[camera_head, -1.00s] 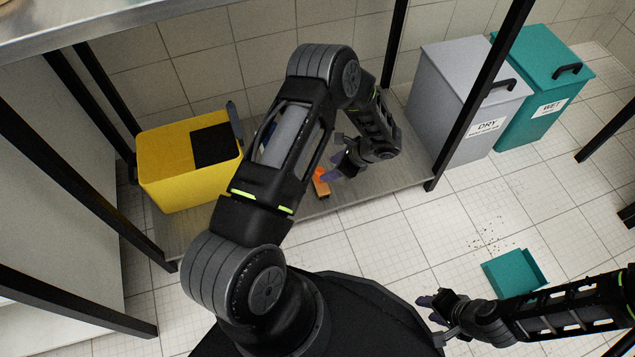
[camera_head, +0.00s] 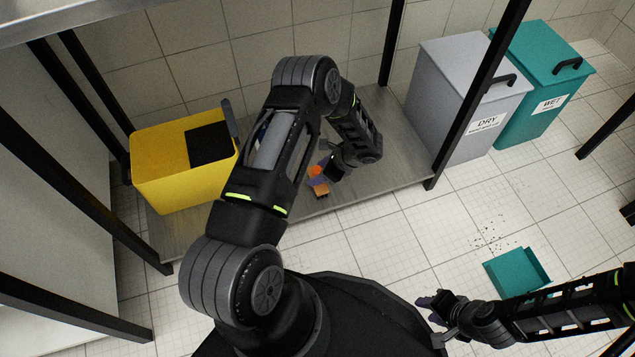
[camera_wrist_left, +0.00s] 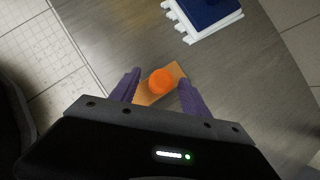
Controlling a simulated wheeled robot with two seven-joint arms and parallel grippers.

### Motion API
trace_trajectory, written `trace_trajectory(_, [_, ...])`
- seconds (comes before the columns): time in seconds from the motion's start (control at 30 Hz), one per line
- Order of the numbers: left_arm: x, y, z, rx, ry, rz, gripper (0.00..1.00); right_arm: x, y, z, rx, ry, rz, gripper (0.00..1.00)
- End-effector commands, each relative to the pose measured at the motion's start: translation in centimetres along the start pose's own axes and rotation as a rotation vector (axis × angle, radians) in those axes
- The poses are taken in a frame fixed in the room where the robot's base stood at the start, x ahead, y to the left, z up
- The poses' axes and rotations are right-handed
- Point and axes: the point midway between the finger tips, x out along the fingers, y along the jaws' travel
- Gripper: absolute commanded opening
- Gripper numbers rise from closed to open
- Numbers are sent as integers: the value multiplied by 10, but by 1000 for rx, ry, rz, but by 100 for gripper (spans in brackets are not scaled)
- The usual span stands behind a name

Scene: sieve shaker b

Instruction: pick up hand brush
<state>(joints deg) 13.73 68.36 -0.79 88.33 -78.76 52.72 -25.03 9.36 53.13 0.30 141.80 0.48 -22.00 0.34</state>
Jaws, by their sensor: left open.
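The hand brush appears to be the wooden block with a round orange grip (camera_head: 317,171) on the low grey shelf, partly hidden by my left gripper in the head view. In the left wrist view the orange grip (camera_wrist_left: 161,81) and its tan block lie between my open purple fingers. My left gripper (camera_wrist_left: 159,78) is not closed on it; whether the fingers touch it or hover above is unclear. My left gripper (camera_head: 320,174) also shows in the head view. My right gripper (camera_head: 431,308) is empty at the lower right, fingers apart, away from the brush.
A blue and white object (camera_wrist_left: 205,18) lies on the shelf near the brush. A yellow bin (camera_head: 180,173) stands at the shelf's left. Grey (camera_head: 465,95) and teal (camera_head: 540,85) lidded bins stand right. A teal dustpan (camera_head: 516,272) and dark crumbs are on the floor. Black posts flank the shelf.

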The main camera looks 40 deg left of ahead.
Motion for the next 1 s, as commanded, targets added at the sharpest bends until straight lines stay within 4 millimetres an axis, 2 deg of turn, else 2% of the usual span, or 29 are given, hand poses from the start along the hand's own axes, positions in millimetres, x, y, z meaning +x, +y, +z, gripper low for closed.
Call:
trace_trajectory(0.03, [8,0,-2,0,1,0,54,4,1,0,0,1,0,36])
trace_trajectory(0.13, [13,0,-1,0,1,0,54,5,2,-1,0,3,0,36])
trace_trajectory(0.7, [12,0,0,1,1,-1,54,4,1,-1,0,3,0,36])
trace_trajectory(1.0, [12,0,0,1,1,-1,31,4,1,-1,0,3,0,36])
